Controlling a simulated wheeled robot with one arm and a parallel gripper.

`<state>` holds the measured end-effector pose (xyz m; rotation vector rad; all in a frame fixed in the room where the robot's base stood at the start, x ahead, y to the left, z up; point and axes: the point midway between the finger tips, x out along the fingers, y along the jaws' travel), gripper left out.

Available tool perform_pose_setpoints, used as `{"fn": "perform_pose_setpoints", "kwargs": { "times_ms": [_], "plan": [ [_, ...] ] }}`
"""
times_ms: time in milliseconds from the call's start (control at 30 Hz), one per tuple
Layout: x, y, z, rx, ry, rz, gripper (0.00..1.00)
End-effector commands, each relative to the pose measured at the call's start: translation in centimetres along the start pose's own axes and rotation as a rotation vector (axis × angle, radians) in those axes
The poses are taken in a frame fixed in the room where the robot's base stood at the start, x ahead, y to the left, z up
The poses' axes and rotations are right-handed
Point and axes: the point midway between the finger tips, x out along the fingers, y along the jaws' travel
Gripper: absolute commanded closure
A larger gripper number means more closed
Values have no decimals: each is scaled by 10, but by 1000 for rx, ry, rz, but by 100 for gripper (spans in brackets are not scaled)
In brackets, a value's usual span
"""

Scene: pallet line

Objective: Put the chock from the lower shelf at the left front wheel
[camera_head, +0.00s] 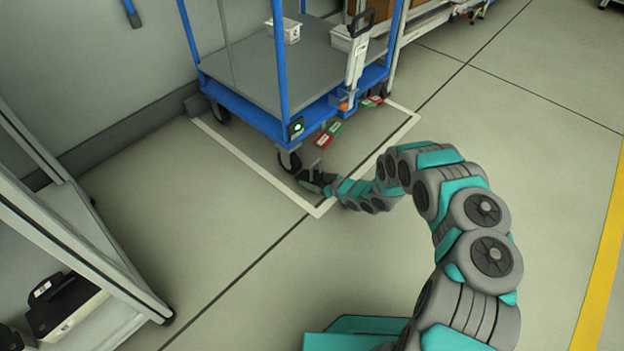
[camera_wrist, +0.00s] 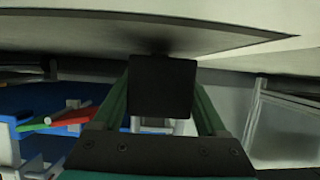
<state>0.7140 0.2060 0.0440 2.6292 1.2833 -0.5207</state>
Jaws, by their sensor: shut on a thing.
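My gripper (camera_head: 314,181) is low at the floor beside the near wheel (camera_head: 289,161) of the blue cart (camera_head: 262,124). In the wrist view the gripper (camera_wrist: 162,98) has its two green fingers shut on a dark block, the chock (camera_wrist: 162,86). The chock's shadow falls on the floor close to it. In the head view the chock is small and dark at the gripper's tip, just right of and below the wheel. I cannot tell whether it touches the wheel or the floor.
A white floor line (camera_head: 262,172) frames the cart's bay. A rack (camera_head: 95,245) with a black case (camera_head: 66,305) stands at left. The floor at right is clear.

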Motion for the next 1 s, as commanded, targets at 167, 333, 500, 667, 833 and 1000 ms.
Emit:
{"fn": "perform_pose_setpoints", "kwargs": {
  "times_ms": [167,333,500,667,833,1000],
  "plan": [
    [1,0,3,0,0,0,97],
    [3,0,7,-1,0,0,97],
    [5,0,12,-1,0,0,97],
    [5,0,14,-1,-1,0,21],
    [5,-1,15,0,-2,1,2],
    [6,-1,17,0,-3,1,0]
  ]
}}
